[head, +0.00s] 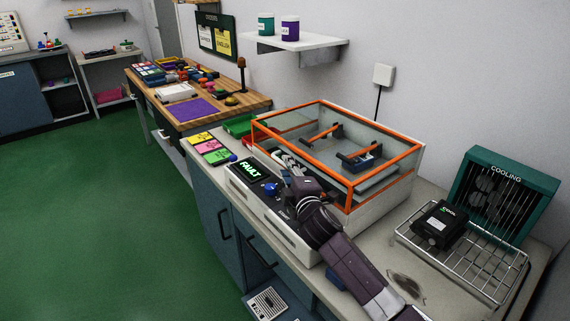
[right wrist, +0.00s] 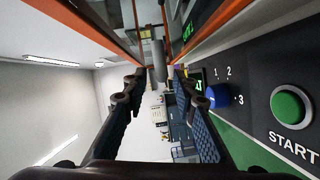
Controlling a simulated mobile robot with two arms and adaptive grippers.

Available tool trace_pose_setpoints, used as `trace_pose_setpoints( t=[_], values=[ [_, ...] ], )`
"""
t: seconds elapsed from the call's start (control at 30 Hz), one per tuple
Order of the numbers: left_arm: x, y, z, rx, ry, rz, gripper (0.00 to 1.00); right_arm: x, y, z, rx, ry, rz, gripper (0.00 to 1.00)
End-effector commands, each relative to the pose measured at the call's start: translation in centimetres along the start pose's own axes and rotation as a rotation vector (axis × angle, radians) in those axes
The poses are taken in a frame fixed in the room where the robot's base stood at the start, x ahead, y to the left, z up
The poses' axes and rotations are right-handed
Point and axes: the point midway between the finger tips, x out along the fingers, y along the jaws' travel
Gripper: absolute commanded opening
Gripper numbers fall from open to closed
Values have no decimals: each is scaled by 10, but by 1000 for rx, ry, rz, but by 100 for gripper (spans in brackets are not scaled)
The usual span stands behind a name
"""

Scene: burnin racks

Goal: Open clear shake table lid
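The clear shake table lid (head: 385,137) has an orange frame and sits down over the white shake table (head: 385,205) in the head view. A tray with dark clamps shows through it. My right gripper (head: 287,176) is at the lid's front side, above the control panel. In the right wrist view its two fingers (right wrist: 157,85) are apart, with a grey bar-like handle (right wrist: 158,62) between or just beyond the tips. I see no clear contact with it. The lid's orange edges (right wrist: 85,22) show close by. My left gripper is not in view.
The panel has a screen reading FAULT (head: 250,169), a blue knob (right wrist: 217,96) and a green START button (right wrist: 291,107). A wire rack (head: 480,262) with a black device (head: 440,225) and a teal cooling fan (head: 505,190) stand at right. Colored cards (head: 208,149) lie at left.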

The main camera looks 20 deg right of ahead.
Motion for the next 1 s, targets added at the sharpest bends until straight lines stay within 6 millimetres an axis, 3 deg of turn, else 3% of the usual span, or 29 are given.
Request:
trace_pose_setpoints(
  t=[0.13,0.37,0.57,0.83,1.0],
  values=[
    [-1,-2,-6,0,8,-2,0,16,1,0,0,-1,1,26],
    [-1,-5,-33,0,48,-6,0,25,0,0,0,1,1,26],
    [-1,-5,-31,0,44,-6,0,25,0,0,0,1,0,26],
    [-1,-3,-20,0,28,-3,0,25,0,0,0,0,0,0],
    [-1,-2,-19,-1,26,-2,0,25,0,0,0,0,0,0]
  ],
)
